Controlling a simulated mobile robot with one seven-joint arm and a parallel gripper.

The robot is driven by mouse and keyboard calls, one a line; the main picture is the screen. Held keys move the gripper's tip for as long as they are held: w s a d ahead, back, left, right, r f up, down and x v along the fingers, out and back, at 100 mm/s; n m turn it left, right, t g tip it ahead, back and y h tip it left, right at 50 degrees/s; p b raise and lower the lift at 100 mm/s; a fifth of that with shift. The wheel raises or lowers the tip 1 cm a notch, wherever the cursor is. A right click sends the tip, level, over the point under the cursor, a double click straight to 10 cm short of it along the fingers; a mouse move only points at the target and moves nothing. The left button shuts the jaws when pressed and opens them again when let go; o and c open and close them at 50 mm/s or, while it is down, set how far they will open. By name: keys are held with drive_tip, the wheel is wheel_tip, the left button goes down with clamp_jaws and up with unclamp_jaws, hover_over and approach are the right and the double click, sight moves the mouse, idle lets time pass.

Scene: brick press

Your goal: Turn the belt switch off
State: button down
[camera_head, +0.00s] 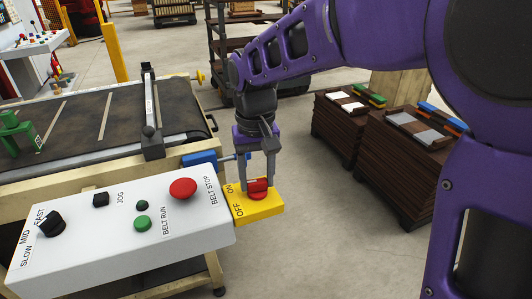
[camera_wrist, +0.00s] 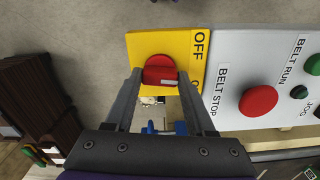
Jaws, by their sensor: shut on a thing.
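The belt switch is a red rotary knob (camera_head: 259,190) on a yellow plate (camera_head: 270,208) at the right end of the white control panel. The plate carries the words OFF and ON. My gripper (camera_head: 257,183) points down and is shut on the knob. In the wrist view the two fingers of my gripper (camera_wrist: 159,78) stand on either side of the red knob (camera_wrist: 157,68). A white mark on the knob lies crosswise, on the side towards the ON label. The ON label is partly hidden by a finger in the wrist view.
The white control panel (camera_head: 120,240) holds a red BELT STOP button (camera_head: 183,188), a green BELT RUN button (camera_head: 142,223), a JOG button and a black speed selector (camera_head: 51,224). The conveyor (camera_head: 90,125) runs behind it. Brown stacks (camera_head: 405,150) stand at right, with clear floor between.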

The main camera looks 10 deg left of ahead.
sight(257, 181)
drive_tip(key=n+p, duration=0.3)
drive_tip(key=n, duration=0.2)
drive_tip(key=shift+r, duration=0.2)
drive_tip(key=n+p, duration=0.2)
drive_tip(key=n, duration=0.3)
drive_tip(key=shift+f, duration=0.1)
drive_tip(key=shift+n, duration=0.4)
drive_tip(key=shift+c, duration=1.2)
unclamp_jaws()
wheel_tip(257, 181, up, 17)
drive_tip(key=shift+p, duration=0.35)
